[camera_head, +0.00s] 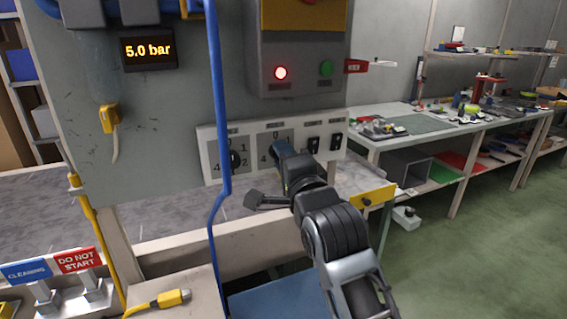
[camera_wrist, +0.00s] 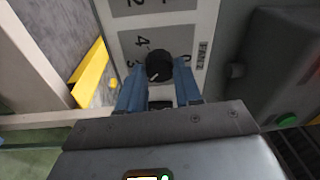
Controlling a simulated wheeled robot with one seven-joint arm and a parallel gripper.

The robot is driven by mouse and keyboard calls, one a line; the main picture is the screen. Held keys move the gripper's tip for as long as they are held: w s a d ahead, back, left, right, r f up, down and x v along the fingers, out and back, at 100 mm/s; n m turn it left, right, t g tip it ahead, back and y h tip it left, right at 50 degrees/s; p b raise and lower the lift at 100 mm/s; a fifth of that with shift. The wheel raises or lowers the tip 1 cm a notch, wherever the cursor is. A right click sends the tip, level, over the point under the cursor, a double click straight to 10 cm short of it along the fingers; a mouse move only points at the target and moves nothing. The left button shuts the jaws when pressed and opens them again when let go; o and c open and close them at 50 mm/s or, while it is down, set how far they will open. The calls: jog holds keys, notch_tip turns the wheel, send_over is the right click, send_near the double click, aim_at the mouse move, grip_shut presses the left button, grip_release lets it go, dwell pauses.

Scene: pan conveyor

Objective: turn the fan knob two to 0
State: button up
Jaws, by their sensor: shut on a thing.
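A pale control panel (camera_head: 209,146) carries two grey numbered dials side by side. The left dial has a black knob (camera_head: 236,158). The right dial (camera_head: 264,139) shows a 0 at its top and a 4 at its left; my gripper (camera_head: 281,152) covers its knob. In the wrist view, this black fan knob two (camera_wrist: 158,64) sits between the blue fingertips of my gripper (camera_wrist: 160,76), which is shut on it. A pale mark on the knob's face points toward the lower left of that view. The 4 is above left of the knob, and the 0 lies to its right.
Two black switches (camera_head: 313,145) sit right of the dials. Above are a lit red lamp (camera_head: 280,73) and a green button (camera_head: 326,68). A blue pipe (camera_head: 217,90) runs vertically across the left dial's edge. A yellow block (camera_head: 373,195) is right of my arm.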

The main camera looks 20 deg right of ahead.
jog(key=n+y+b, duration=0.1)
jog(key=n, duration=0.9)
jog(key=n+y+b, duration=0.1)
jog(key=n, duration=0.9)
jog(key=n+y+b, duration=0.1)
jog(key=n, duration=0.8)
jog(key=shift+d+n+g, duration=0.1)
jog(key=shift+n+g, duration=0.3)
jog(key=shift+r, duration=0.1)
jog(key=o, duration=1)
jog(key=shift+o, duration=0.2)
jog(key=shift+s, duration=0.1)
jog(key=s+b, duration=0.1)
jog(key=s, duration=0.6)
jog(key=shift+s+d, duration=0.3)
jog(key=shift+d, duration=0.1)
